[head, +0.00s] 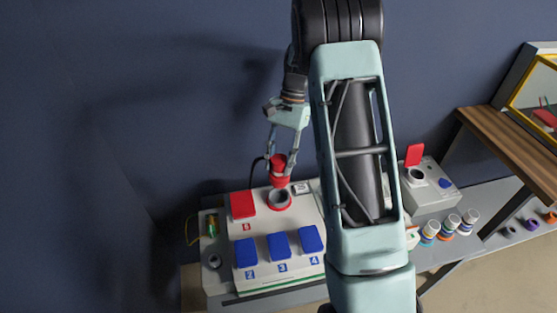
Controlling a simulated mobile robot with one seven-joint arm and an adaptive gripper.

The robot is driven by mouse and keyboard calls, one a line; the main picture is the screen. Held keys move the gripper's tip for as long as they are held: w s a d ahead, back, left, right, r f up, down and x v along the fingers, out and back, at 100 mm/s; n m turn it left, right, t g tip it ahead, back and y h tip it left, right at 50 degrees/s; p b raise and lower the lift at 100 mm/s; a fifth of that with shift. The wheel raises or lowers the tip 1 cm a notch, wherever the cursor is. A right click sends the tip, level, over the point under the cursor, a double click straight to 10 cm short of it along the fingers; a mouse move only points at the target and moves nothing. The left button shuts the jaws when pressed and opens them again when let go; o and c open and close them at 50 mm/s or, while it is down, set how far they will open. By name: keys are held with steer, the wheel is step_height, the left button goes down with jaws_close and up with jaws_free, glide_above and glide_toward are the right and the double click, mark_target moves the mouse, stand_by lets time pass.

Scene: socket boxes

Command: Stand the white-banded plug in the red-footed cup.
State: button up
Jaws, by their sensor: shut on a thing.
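My gripper (279,160) is shut on a red plug (279,176), which it holds roughly upright. The plug's lower end appears close above the cup's rim. I cannot tell whether they touch.
The pale box (265,284) carries a red lid (242,206) left of the cup and blue lids (278,247) in front. Another box (430,197) with a raised red lid (414,155) stands right. Several banded cylinders (452,224) stand near it. My arm hides the middle.

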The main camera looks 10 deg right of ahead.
mark_target(279, 178)
steer(key=shift+w+f+m, duration=0.15)
steer(key=shift+f+m, duration=0.35)
steer(key=shift+f, duration=0.05)
step_height(279, 178, down, 4)
steer(key=b, duration=0.3)
steer(key=shift+b, duration=0.35)
steer(key=shift+f, duration=0.2)
steer(key=shift+f, duration=0.8)
steer(key=shift+f+b, duration=0.5)
steer(key=shift+f, duration=0.2)
steer(key=o, duration=1.3)
steer(key=shift+r, duration=0.1)
